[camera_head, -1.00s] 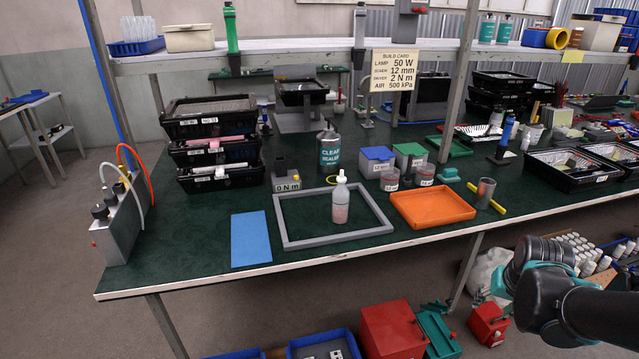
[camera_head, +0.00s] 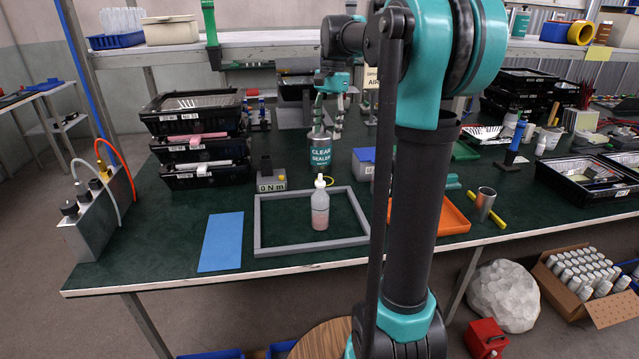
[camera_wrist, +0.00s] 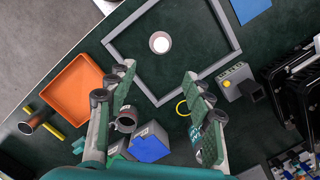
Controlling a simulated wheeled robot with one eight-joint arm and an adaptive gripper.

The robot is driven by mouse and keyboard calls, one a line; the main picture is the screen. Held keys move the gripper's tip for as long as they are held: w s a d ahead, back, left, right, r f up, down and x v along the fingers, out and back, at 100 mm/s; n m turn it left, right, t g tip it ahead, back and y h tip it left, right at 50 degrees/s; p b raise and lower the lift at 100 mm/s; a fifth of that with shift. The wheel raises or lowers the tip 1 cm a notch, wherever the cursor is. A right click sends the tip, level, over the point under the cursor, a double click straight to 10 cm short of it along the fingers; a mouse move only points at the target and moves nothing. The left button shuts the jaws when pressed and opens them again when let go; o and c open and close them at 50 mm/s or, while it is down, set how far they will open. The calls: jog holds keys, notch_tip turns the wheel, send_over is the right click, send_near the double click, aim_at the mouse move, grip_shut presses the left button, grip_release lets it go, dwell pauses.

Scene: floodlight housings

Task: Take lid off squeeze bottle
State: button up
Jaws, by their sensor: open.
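The squeeze bottle (camera_head: 320,210) stands upright inside a grey rectangular frame (camera_head: 258,225) on the green bench. It is clear with pinkish contents low down. Its white nozzle lid (camera_head: 320,181) is on top. In the wrist view the bottle (camera_wrist: 160,42) shows from above as a pale round shape, beyond the fingertips. My gripper (camera_head: 328,112) is open and empty, above the bench and behind the bottle in the head view, apart from it. Its two spread fingers also show in the wrist view (camera_wrist: 158,76).
A blue mat (camera_head: 221,242) lies left. My arm hides part of the bench.

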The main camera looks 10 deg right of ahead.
send_over(320, 176)
jog(key=w+d, duration=0.1)
notch_tip(320, 176, down, 10)
jog(key=shift+w+d+r, duration=0.1)
jog(key=shift+d+r, duration=0.05)
jog(key=shift+s+a+f, duration=0.1)
jog(key=shift+a+f, duration=0.1)
jog(key=shift+f, duration=0.7)
jog(key=shift+s+a+f, duration=0.1)
jog(key=shift+a+f, duration=0.05)
jog(key=shift+f, duration=0.7)
jog(key=shift+s+a+f, duration=0.1)
jog(key=shift+a+f, duration=0.1)
jog(key=shift+f, duration=0.7)
jog(key=c, duration=0.9)
